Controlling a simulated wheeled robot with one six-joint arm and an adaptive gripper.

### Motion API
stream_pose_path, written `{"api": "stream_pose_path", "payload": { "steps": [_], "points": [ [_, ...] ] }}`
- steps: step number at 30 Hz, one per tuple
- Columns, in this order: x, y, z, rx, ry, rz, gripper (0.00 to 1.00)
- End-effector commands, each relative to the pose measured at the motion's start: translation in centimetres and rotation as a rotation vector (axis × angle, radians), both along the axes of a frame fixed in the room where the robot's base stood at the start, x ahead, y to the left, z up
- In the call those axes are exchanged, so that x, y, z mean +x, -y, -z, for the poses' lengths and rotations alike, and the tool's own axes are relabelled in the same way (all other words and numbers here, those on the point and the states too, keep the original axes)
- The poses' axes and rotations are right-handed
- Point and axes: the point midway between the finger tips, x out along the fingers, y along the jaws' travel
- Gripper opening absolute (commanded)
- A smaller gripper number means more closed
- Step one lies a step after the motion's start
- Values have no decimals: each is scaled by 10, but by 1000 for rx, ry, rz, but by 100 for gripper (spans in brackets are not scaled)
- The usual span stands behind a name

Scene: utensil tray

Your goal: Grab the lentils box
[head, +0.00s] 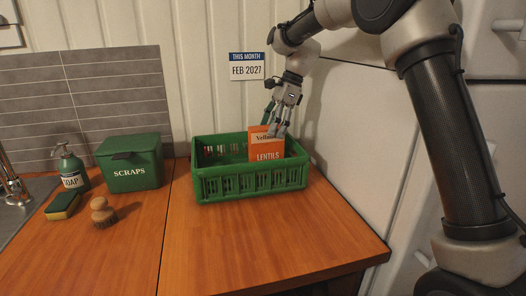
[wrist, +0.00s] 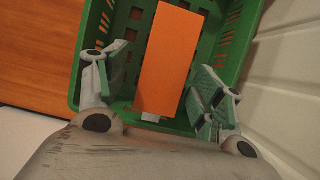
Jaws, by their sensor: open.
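The orange lentils box (head: 266,146) stands upright in the green crate (head: 222,187), with its labelled front facing the head camera. In the wrist view its plain orange side (wrist: 165,60) lies between my two fingers, inside the green crate (wrist: 86,60). My gripper (head: 277,127) comes down from above at the box's top right in the head view. In the wrist view my gripper (wrist: 157,88) is open, with one finger on each side of the box and a gap visible on both sides. The lower part of the box is hidden by the crate wall.
A green scraps bin (head: 130,165), a soap bottle (head: 71,168), a sponge (head: 62,206) and a wooden brush (head: 103,213) stand left of the crate. A calendar (head: 247,66) hangs on the wall behind. The wooden counter (head: 270,235) in front is clear.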

Motion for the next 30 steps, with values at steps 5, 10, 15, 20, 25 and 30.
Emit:
{"api": "stream_pose_path", "payload": {
  "steps": [5, 10, 15, 20, 25, 30],
  "points": [
    [0, -12, 25, 0, -2, -2, 68],
    [-1, -20, 45, 0, 0, -2, 68],
    [-1, -22, 48, 0, 2, -1, 68],
    [-1, -21, 48, 0, 2, -2, 59],
    [-1, -21, 48, 0, 2, -2, 28],
    [-1, -22, 47, 1, 3, -3, 0]
  ]
}}
